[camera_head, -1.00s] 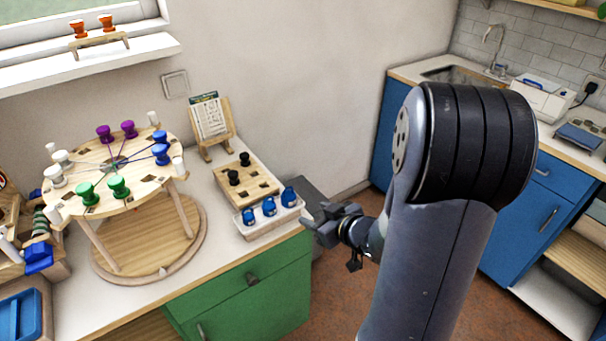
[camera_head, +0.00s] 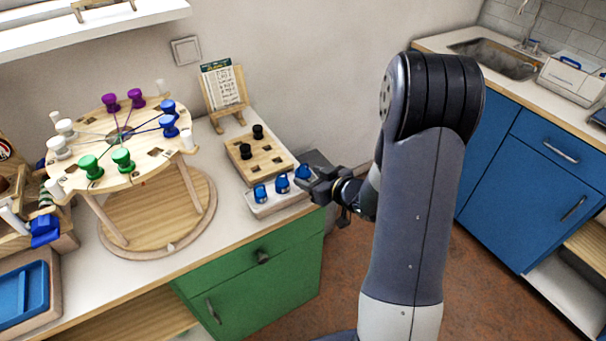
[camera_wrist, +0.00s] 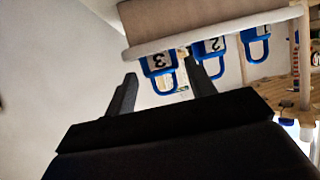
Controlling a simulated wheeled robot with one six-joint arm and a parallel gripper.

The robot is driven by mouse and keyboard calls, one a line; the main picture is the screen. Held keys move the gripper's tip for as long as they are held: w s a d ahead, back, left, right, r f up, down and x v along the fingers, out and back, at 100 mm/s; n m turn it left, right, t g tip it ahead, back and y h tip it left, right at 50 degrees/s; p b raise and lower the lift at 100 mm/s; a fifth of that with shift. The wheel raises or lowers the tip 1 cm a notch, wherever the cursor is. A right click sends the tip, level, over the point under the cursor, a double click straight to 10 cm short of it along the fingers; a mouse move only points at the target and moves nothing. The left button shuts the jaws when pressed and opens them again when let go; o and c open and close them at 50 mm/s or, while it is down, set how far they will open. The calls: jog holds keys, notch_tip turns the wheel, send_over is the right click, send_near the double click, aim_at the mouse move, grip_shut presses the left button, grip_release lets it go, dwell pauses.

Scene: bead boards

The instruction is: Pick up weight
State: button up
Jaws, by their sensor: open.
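Three blue weights with loop handles stand in a row in a white tray (camera_head: 279,205) at the counter's right end: left (camera_head: 260,193), middle (camera_head: 282,184), right (camera_head: 302,171). My gripper (camera_head: 303,186) is open and empty beside the right weight, partly covering it. In the wrist view, which looks upside down, the weight numbered 3 (camera_wrist: 159,64) lies ahead, roughly between my open fingers (camera_wrist: 162,72). The weight numbered 2 (camera_wrist: 209,47) and a third weight (camera_wrist: 256,41) are to its right. I cannot tell whether a finger touches the weight.
A wooden peg board (camera_head: 262,167) with two black pegs adjoins the tray. A round bead table (camera_head: 135,143) with coloured spools stands left, and a card stand (camera_head: 226,110) behind. A green cabinet (camera_head: 290,275) is below the counter. The floor to the right is clear.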

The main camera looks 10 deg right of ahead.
aim_at(307, 175)
jog(key=shift+x, duration=1.1)
jog(key=shift+r, duration=0.1)
jog(key=c, duration=1)
jog(key=shift+r, duration=0.1)
notch_tip(307, 175, up, 10)
jog(key=shift+f+p, duration=0.1)
jog(key=shift+p, duration=0.85)
